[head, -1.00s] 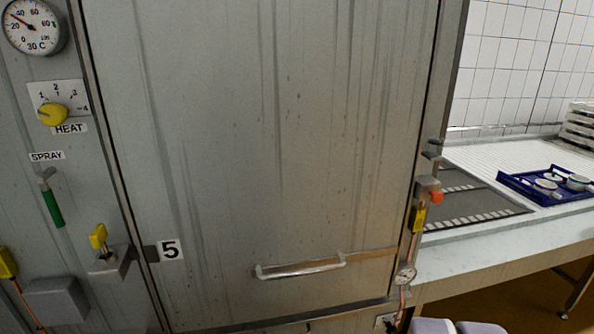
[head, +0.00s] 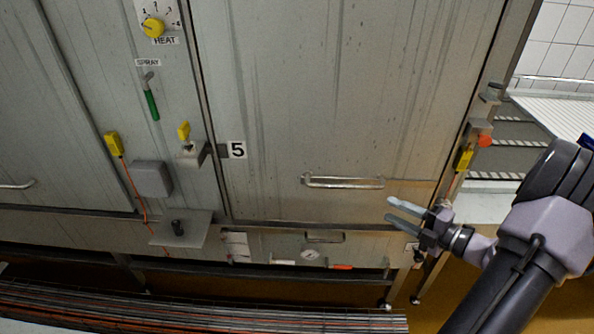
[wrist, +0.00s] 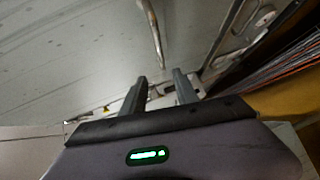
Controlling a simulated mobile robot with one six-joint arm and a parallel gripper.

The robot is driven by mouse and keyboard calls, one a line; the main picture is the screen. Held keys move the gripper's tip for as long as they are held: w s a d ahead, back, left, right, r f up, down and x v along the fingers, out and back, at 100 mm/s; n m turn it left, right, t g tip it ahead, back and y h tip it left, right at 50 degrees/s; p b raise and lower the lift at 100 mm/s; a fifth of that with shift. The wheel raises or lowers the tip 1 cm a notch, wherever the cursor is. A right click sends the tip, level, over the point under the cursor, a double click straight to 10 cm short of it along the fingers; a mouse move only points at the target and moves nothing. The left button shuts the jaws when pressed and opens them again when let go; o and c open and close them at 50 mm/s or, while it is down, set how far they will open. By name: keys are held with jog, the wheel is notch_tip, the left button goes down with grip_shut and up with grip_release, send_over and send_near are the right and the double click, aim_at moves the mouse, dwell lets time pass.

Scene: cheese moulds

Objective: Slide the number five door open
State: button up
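The number five door (head: 330,100) is a large grey metal panel that stands closed in its frame in the head view. A "5" label (head: 237,150) is on its lower left. Its horizontal bar handle (head: 343,182) is near the bottom of the door. My gripper (head: 389,209) is in front of the door's lower right, to the right of and a little below the handle in the picture, apart from it. Its two fingers are spread with nothing between them. In the wrist view the fingers (wrist: 160,92) are also apart, and the handle (wrist: 152,30) shows beyond them.
Another door's handle (head: 16,185) is at far left.

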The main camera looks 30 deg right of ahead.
aim_at(348, 187)
jog(key=shift+m, duration=0.4)
jog(key=b+x, duration=0.1)
jog(key=x, duration=0.4)
jog(key=b+x, duration=0.2)
jog(key=x, duration=0.3)
jog(key=d+b+x, duration=0.1)
jog(key=b+x, duration=0.1)
jog(key=x, duration=0.4)
jog(key=shift+w+f, duration=0.1)
jog(key=shift+f, duration=0.1)
jog(key=shift+w+a, duration=0.1)
jog(key=shift+w, duration=0.4)
jog(key=shift+c, duration=0.3)
grip_shut()
